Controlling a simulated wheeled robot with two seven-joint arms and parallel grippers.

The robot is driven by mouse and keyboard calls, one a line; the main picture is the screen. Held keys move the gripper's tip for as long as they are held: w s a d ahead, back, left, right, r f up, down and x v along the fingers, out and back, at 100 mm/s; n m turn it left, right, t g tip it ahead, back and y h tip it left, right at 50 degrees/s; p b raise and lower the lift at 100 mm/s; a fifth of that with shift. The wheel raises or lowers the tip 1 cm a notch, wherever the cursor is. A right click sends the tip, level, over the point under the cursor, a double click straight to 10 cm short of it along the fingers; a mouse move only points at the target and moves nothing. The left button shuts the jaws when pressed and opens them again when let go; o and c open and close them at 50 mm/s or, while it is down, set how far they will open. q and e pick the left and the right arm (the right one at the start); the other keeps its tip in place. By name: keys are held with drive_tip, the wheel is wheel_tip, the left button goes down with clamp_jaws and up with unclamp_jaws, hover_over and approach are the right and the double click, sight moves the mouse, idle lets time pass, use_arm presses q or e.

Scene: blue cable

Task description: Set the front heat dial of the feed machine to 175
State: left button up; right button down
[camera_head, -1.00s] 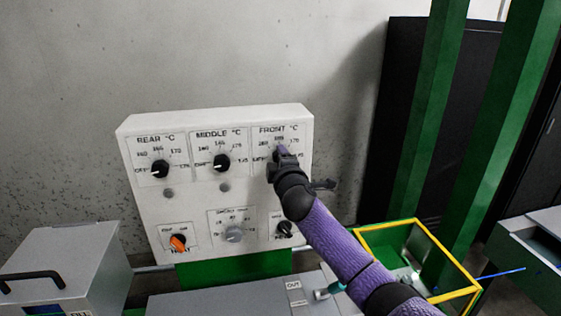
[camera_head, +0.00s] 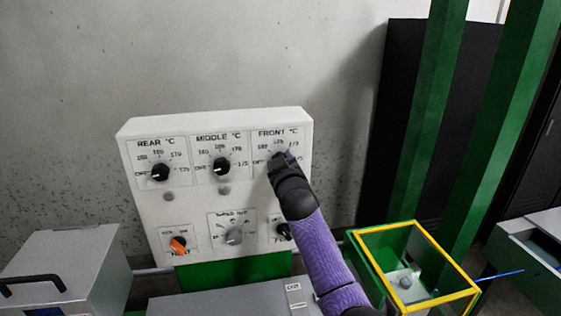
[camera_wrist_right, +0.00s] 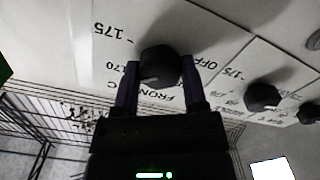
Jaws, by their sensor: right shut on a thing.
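The control panel (camera_head: 150,205) is a white box with labelled dials. Its FRONT °C dial (camera_wrist_right: 163,64) is a black round knob at the panel's upper right. In the head view my right gripper (camera_head: 280,160) covers this dial. In the right wrist view the gripper (camera_wrist_right: 160,84) has one finger on each side of the knob and is shut on it. The printed 175 mark (camera_wrist_right: 110,31) appears upside down to the left of the knob. The knob's pointer cannot be made out. My left gripper is not in view.
The REAR dial (camera_head: 160,172) and MIDDLE dial (camera_head: 221,166) sit left of the front one. Below are an orange knob (camera_head: 178,245), a grey knob (camera_head: 234,235) and a black knob (camera_head: 284,230). A yellow-rimmed green bin (camera_head: 441,302) stands at the lower right.

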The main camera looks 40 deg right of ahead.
drive_tip(key=shift+m+p, duration=1.25)
drive_tip(key=shift+m, duration=3.55)
drive_tip(key=shift+f, duration=0.1)
drive_tip(key=shift+c, duration=0.6)
unclamp_jaws()
drive_tip(key=v, duration=1)
